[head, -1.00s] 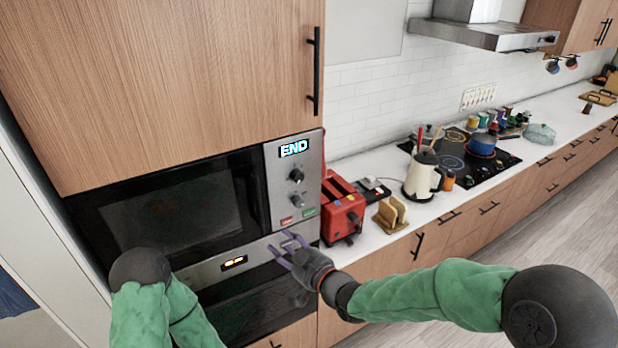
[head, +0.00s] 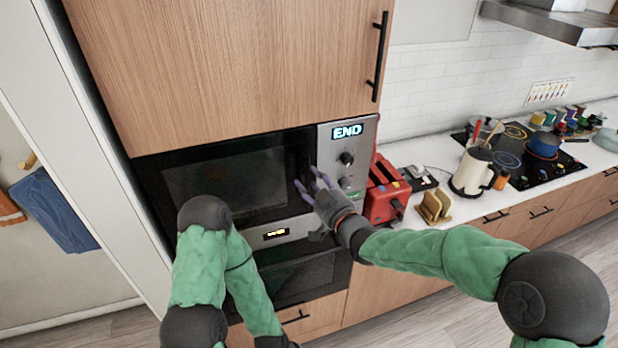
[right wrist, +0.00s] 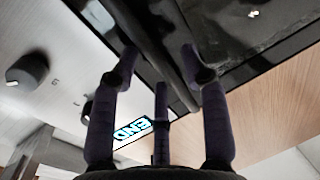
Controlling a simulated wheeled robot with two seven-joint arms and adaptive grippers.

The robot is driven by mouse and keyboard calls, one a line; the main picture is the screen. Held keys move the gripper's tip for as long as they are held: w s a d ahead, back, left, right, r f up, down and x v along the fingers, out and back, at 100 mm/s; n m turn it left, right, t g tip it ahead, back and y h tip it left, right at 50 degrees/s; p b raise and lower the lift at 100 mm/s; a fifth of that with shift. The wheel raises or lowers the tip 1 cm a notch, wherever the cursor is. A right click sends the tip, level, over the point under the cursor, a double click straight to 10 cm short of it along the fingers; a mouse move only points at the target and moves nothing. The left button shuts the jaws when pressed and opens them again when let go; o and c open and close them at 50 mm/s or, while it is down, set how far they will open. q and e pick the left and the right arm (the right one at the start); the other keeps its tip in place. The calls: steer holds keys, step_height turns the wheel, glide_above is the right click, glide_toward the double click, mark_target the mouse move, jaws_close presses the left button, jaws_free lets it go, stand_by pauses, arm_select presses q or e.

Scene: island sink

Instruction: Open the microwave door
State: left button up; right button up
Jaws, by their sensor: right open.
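The microwave (head: 228,182) is built into the tall wooden cabinet, with its dark glass door shut. Its control panel (head: 345,158) has knobs and a display reading END; the display (right wrist: 133,130) also shows in the right wrist view. My right gripper (head: 306,183) is open, its purple fingers spread in front of the door's right edge. In the right wrist view, a dark bar, apparently the door handle (right wrist: 146,35), runs between the spread fingers of the right gripper (right wrist: 160,62). I cannot tell whether they touch it. My left arm bends downward; its gripper is out of view.
A red toaster (head: 383,198) stands on the counter right of the microwave, close to my right wrist. A wooden holder (head: 434,207), a cream kettle (head: 470,172) and a blue pot (head: 542,146) stand farther right. An oven (head: 300,276) sits below the microwave.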

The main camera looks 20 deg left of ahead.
steer(key=shift+w+a, duration=0.5)
steer(key=shift+a, duration=0.05)
jaws_close()
steer(key=shift+s+d, duration=0.1)
